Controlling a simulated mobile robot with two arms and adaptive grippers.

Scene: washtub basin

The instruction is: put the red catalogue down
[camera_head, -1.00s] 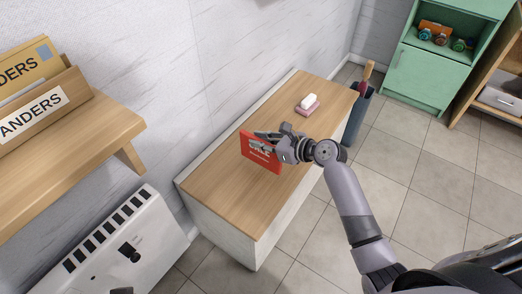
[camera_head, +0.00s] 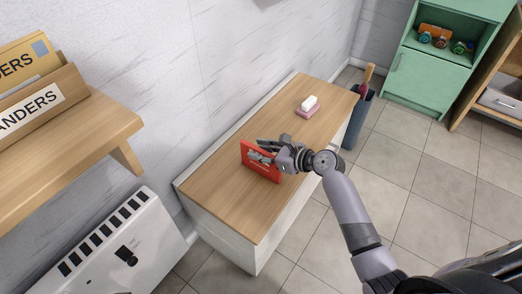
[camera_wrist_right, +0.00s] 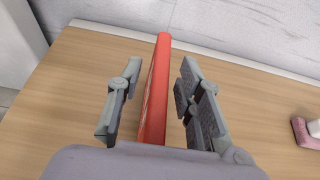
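The red catalogue (camera_head: 247,158) stands upright on its edge on the wooden top of the low cabinet (camera_head: 225,194). My right gripper (camera_head: 262,151) is around it, with one finger on each side. In the right wrist view the catalogue (camera_wrist_right: 159,85) stands between the spread fingers (camera_wrist_right: 157,100), with a gap visible on both sides. The right gripper is open. Its fingers cover part of the catalogue's front in the head view. My left gripper is not in view.
A white block on a pink base (camera_head: 307,106) sits farther back on the cabinet top. A dark holder with a wooden handle (camera_head: 359,110) stands beyond the cabinet's far end. A wooden shelf with files (camera_head: 75,150) and a white heater (camera_head: 125,250) are at left. The near cabinet top is clear.

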